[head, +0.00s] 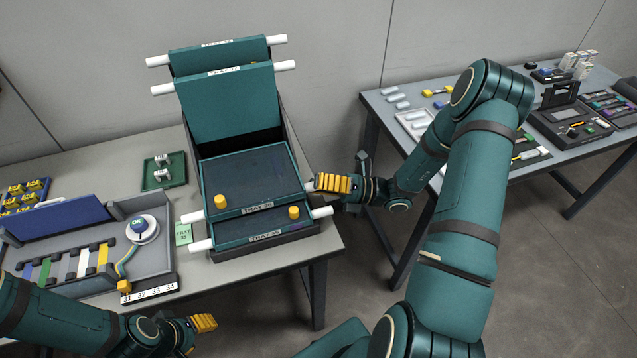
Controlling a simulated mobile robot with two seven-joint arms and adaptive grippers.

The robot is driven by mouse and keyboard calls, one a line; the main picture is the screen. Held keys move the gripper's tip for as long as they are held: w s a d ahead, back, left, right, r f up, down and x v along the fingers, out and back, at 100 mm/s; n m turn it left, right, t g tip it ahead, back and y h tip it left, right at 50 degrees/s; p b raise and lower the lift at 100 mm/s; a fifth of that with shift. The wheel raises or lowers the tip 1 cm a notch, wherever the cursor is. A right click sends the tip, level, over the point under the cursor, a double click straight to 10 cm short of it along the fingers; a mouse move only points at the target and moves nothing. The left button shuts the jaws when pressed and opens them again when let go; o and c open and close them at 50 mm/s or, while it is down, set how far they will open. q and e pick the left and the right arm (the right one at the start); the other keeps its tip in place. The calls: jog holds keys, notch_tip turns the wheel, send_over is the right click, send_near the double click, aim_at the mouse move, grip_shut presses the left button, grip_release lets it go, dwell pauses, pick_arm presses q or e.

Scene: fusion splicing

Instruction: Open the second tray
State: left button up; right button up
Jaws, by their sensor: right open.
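A dark stand on the near table holds a stack of teal trays. Two trays are tilted up at the back: the rear tray (218,60) and the one in front of it (230,105). Below them a flat upper tray (250,180) lies over a lower tray (265,232). Each flat tray has a yellow knob and white side handles. My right gripper (333,183) is open beside the right side of the upper flat tray, close to its white handle end; I cannot tell whether they touch. My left gripper (203,323) is low at front left, its opening unclear.
A grey cable case (90,255) and a small green tray (163,172) are further left. A second table (385,115) with tools stands at right, across a floor gap.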

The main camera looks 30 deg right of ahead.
grip_shut()
pick_arm(q)
jog(key=shift+r, duration=0.1)
pick_arm(e)
jog(key=shift+r, duration=0.1)
